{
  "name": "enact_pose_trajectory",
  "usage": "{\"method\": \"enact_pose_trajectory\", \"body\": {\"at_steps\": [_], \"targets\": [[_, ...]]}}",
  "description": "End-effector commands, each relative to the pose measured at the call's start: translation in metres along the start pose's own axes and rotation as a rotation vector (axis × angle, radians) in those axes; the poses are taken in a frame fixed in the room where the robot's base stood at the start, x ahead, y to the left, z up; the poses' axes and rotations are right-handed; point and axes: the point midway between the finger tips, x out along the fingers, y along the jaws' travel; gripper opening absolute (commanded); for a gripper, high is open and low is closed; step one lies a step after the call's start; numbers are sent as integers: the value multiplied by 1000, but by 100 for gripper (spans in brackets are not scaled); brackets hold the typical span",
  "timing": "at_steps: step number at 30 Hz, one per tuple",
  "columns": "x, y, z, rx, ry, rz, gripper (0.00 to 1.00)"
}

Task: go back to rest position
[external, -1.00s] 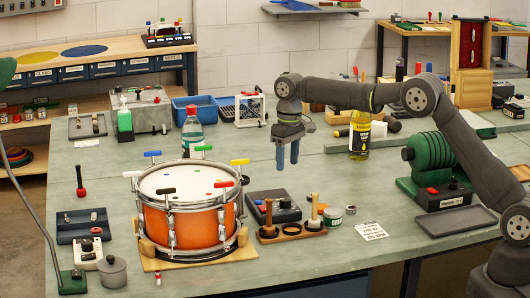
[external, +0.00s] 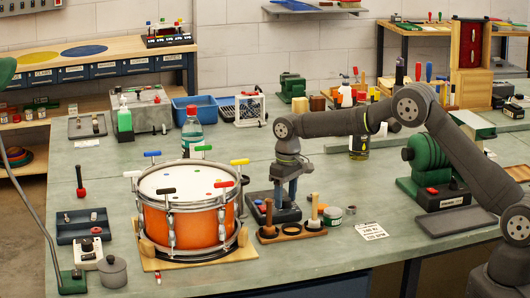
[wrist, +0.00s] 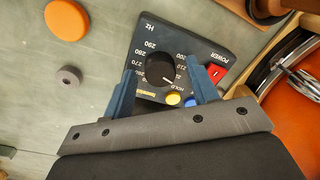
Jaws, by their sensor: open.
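My gripper (external: 288,188) points down over the dark tuner box (external: 262,212) to the right of the drum. In the wrist view its two blue fingers (wrist: 165,88) are spread apart. The box's black knob (wrist: 160,70) shows between them, with nothing held. The knob stands inside a ring of numbers, beside a red power switch (wrist: 217,73) and small yellow and blue buttons. I cannot tell how high the fingertips are above the knob.
The orange snare drum (external: 190,232) stands left of the box, with T-shaped keys around its rim. A wooden holder with pegs (external: 290,231) stands in front right. A bottle (external: 192,135) and a green motor unit (external: 432,160) stand farther off.

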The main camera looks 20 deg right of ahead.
Motion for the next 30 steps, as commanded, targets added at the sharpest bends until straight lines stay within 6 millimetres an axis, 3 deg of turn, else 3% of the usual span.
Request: {"method": "enact_pose_trajectory", "body": {"at_steps": [5, 11, 30], "targets": [[-3, 0, 0, 0, 1, 0, 53], [-25, 0, 0, 0, 2, 0, 53], [-152, 0, -1, -1, 3, 0, 53]]}}
